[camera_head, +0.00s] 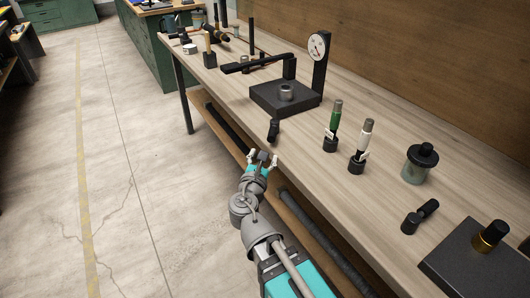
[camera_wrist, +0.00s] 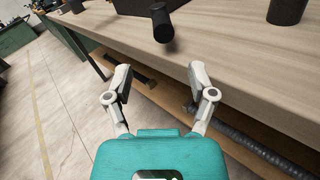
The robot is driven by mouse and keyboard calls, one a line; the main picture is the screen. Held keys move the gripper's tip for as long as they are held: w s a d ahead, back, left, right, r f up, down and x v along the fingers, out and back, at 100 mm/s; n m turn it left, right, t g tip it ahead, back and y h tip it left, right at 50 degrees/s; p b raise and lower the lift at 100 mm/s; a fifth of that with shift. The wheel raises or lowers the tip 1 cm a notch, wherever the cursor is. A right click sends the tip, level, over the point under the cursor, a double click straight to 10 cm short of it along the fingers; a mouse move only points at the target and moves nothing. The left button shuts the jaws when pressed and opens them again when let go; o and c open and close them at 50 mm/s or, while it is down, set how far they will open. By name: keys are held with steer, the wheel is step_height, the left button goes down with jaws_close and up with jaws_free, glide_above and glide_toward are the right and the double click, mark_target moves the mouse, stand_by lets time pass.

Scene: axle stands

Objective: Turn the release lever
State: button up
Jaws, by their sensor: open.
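A short black lever (camera_head: 273,130) stands at the front edge of the bench, just in front of a black press stand with a dial. It also shows in the wrist view (camera_wrist: 162,24), at the top, a little left of centre. A similar black lever (camera_head: 420,215) lies further right by a dark plate. The frames do not show which one is the release lever. My gripper (camera_head: 263,158) is open and empty at the bench's front edge, just below the first lever and apart from it. In the wrist view my two fingers (camera_wrist: 160,80) are spread, with the lever beyond them.
The press stand (camera_head: 270,101) holds a small grey ring. Green and white-handled tools (camera_head: 334,122) stand upright to its right, then a jar with a black lid (camera_head: 419,163). A lower shelf (camera_head: 300,206) with a dark pipe runs under the bench (camera_head: 390,120). Floor at left is clear.

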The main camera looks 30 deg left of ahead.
steer(key=c, duration=0.3)
steer(key=shift+w+a+f+m+h, duration=0.2)
steer(key=shift+a+m+h, duration=0.1)
steer(key=shift+a+m, duration=0.2)
steer(key=c, duration=0.4)
steer(key=a+m+h+b, duration=0.1)
steer(key=m, duration=0.1)
steer(key=a+f+m+t+h+b, duration=0.1)
steer(key=a+m+h, duration=0.1)
steer(key=m, duration=0.1)
steer(key=w+a+m+h, duration=0.1)
steer(key=a+m+h, duration=0.1)
steer(key=m, duration=0.1)
steer(key=shift+a+f+b, duration=0.2)
steer(key=shift+b, duration=0.2)
jaws_close()
steer(key=s+a+f+m+h+b, duration=0.1)
steer(key=s+a+m+h, duration=0.3)
steer(key=m, duration=0.9)
steer(key=shift+a+h+b, duration=0.85)
steer(key=shift+a+h, duration=0.6)
steer(key=shift+h, duration=0.35)
steer(key=shift+f, duration=0.1)
